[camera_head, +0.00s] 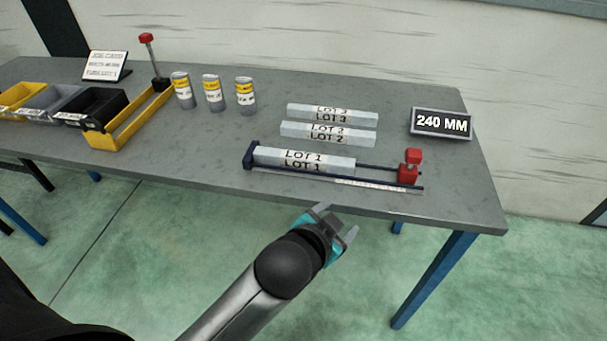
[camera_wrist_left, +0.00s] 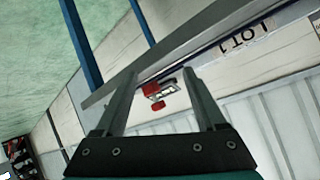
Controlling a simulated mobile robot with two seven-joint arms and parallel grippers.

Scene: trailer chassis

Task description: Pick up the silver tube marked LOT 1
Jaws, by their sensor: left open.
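The silver tube marked LOT 1 (camera_head: 304,161) lies in a dark measuring jig (camera_head: 250,157) near the table's front edge, its left end by the jig's end plate. It also shows, with its label, at the upper right of the left wrist view (camera_wrist_left: 255,38). My left gripper (camera_head: 338,223) is open and empty, in front of the table edge and apart from the tube. Its two fingers (camera_wrist_left: 158,76) show spread in the left wrist view. The jig's red stop (camera_head: 409,168) stands right of the tube, with a gap between. My right gripper is not in view.
Tubes marked LOT 2 (camera_head: 328,134) and LOT 3 (camera_head: 332,113) lie behind the jig. A 240 MM sign (camera_head: 441,123) stands at right. Several cans (camera_head: 213,94), a yellow frame (camera_head: 130,125) and bins (camera_head: 92,105) stand left. The grey table (camera_head: 200,148) is bare left of the jig.

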